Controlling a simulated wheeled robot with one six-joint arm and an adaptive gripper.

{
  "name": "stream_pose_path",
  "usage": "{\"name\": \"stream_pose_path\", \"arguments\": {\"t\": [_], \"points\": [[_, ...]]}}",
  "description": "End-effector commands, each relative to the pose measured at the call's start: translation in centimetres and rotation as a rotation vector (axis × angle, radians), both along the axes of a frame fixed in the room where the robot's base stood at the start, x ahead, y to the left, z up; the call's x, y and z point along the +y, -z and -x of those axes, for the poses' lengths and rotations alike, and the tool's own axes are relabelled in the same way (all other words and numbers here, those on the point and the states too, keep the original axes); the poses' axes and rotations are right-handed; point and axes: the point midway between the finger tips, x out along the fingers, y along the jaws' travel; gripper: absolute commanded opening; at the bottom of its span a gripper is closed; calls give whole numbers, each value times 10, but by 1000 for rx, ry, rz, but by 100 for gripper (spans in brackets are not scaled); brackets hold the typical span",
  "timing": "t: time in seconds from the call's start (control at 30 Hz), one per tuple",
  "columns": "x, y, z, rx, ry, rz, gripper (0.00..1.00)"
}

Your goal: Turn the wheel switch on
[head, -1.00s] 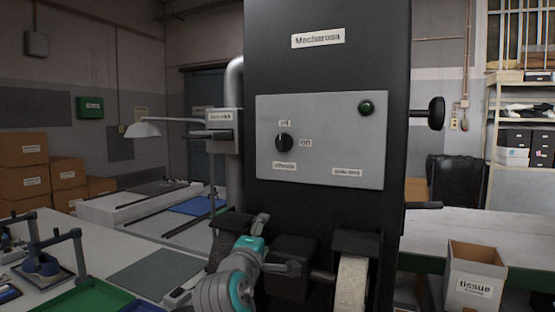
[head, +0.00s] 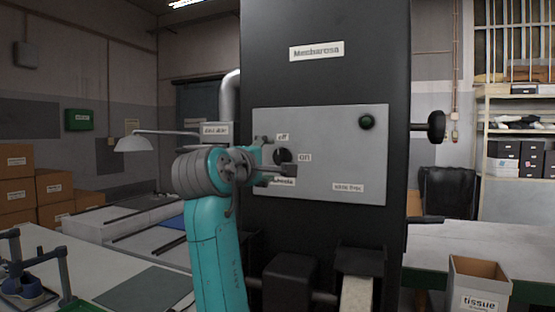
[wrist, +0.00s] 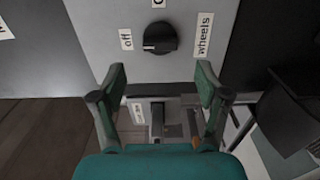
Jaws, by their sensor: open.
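The wheel switch is a black round knob (head: 283,156) on the grey panel (head: 330,150) of the dark machine. In the wrist view the knob (wrist: 160,38) has a white mark facing the "off" label (wrist: 126,39); a "wheels" label (wrist: 203,34) is on its other side. In the head view "off" is above the knob and "on" (head: 305,157) to its right. My gripper (head: 277,157) is open and empty in front of the panel, partly covering the lower label. In the wrist view the knob lies ahead of the spread fingertips (wrist: 160,76), not between them.
A black side knob (head: 436,126) sticks out at the machine's right. Black housings (head: 290,282) and a pale wheel (head: 356,293) project below. A tissue box (head: 478,285) stands at the right.

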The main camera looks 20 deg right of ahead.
Motion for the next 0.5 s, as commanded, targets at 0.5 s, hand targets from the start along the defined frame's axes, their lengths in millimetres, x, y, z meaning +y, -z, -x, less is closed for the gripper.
{"name": "stream_pose_path", "arguments": {"t": [0.5], "points": [[-40,1,-55,1,0,1,75]]}}
